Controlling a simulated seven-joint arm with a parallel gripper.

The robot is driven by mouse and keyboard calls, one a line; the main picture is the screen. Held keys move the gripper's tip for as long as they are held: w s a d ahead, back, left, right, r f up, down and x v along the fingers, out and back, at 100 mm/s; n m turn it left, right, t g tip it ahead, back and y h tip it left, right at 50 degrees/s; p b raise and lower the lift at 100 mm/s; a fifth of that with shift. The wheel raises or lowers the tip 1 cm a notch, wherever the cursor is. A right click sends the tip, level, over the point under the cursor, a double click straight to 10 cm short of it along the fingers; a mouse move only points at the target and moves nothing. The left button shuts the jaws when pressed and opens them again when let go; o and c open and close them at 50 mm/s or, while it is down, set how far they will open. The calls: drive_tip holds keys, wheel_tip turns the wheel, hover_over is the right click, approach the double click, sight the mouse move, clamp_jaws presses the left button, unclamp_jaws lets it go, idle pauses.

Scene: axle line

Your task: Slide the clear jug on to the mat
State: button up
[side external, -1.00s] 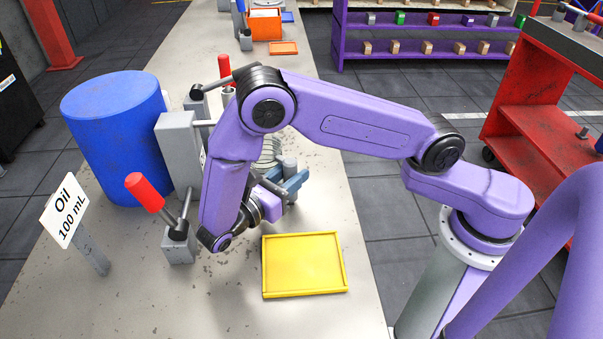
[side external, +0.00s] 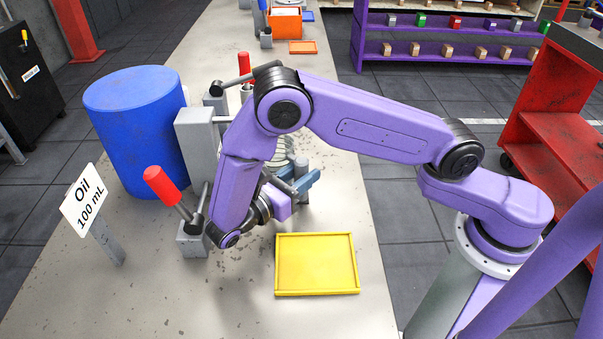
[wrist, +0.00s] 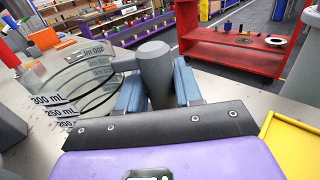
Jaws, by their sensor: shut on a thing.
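The clear jug (side external: 284,153) stands on the bench, mostly hidden behind my arm in the side view. In the wrist view the jug (wrist: 85,85) shows at left, with black rings and labels such as 300 mL and 250 mL. Its grey upright handle (wrist: 155,75) is between the blue fingers of my gripper (wrist: 158,88), which is shut on it. My gripper (side external: 304,180) is low over the bench in the side view. The yellow mat (side external: 317,264), with a raised rim, lies empty on the bench nearer the camera. Its edge (wrist: 290,145) shows at right in the wrist view.
A grey dispenser block (side external: 197,142) with red-handled levers (side external: 165,186) stands left of my arm, beside a blue drum (side external: 137,130). An "Oil 100 mL" sign (side external: 90,203) stands at front left. The bench between the jug and mat looks clear.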

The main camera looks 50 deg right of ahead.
drive_tip(key=shift+f, duration=0.7)
idle(0.4)
drive_tip(key=o, duration=1.2)
drive_tip(key=shift+c, duration=0.2)
